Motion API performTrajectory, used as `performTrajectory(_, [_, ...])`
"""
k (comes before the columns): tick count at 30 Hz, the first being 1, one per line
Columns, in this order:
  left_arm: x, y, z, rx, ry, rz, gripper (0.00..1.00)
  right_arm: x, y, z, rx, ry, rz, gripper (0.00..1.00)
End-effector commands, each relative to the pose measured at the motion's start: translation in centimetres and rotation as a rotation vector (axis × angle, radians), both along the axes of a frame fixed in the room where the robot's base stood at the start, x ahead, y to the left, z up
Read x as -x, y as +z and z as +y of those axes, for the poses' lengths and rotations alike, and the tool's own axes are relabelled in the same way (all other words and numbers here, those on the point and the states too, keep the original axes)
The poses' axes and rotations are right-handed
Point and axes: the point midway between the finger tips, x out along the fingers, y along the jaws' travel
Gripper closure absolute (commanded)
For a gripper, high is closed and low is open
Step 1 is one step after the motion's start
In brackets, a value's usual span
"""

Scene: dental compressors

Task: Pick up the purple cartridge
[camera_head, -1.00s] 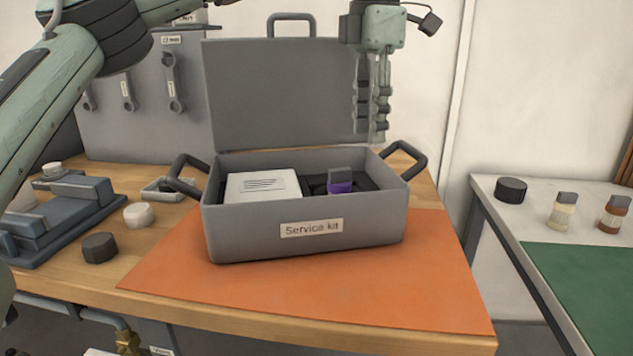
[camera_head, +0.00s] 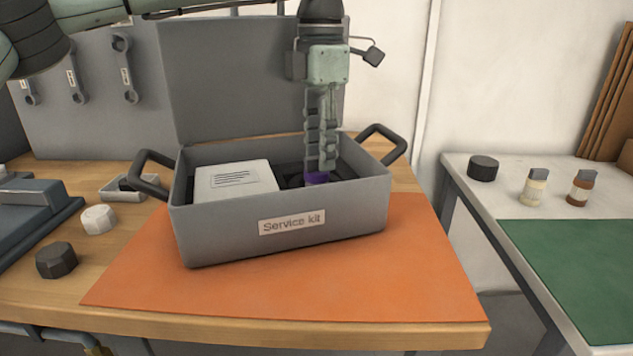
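The purple cartridge (camera_head: 317,178) sits inside the open grey service kit case (camera_head: 351,213), right of a white box. My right gripper is out of the picture.
The white box (camera_head: 235,184) fills the case's left side. The case walls, raised lid (camera_head: 225,85) and side handles surround the fingers. The case stands on an orange mat (camera_head: 300,295), bare in front. Two small bottles (camera_head: 534,188) stand on the right table.

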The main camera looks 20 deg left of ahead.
Motion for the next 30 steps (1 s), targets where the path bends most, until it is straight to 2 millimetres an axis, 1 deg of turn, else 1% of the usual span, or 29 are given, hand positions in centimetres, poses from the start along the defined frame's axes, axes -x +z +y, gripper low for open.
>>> performTrajectory(2, [-0.02,-0.29,-0.01,0.002,0.000,-0.001,0.64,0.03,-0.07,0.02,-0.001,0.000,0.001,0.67])
performTrajectory(7, [-0.03,-0.31,-0.02,0.002,0.001,-0.001,0.64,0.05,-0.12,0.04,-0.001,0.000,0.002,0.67])
performTrajectory(8, [-0.03,-0.31,-0.02,0.002,0.001,-0.001,0.65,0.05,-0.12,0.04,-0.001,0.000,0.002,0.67])
performTrajectory(15, [-0.03,-0.28,-0.02,0.001,0.000,-0.002,0.95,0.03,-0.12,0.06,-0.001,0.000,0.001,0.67])
performTrajectory(16, [-0.03,-0.28,-0.02,0.001,0.000,-0.002,0.99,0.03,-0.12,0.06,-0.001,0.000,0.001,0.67])
performTrajectory(17, [-0.03,-0.28,-0.02,0.001,0.000,-0.002,1.00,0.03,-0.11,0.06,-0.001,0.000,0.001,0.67])
performTrajectory(30, [-0.03,-0.18,-0.04,0.001,0.000,-0.002,1.00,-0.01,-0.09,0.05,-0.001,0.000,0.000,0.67])
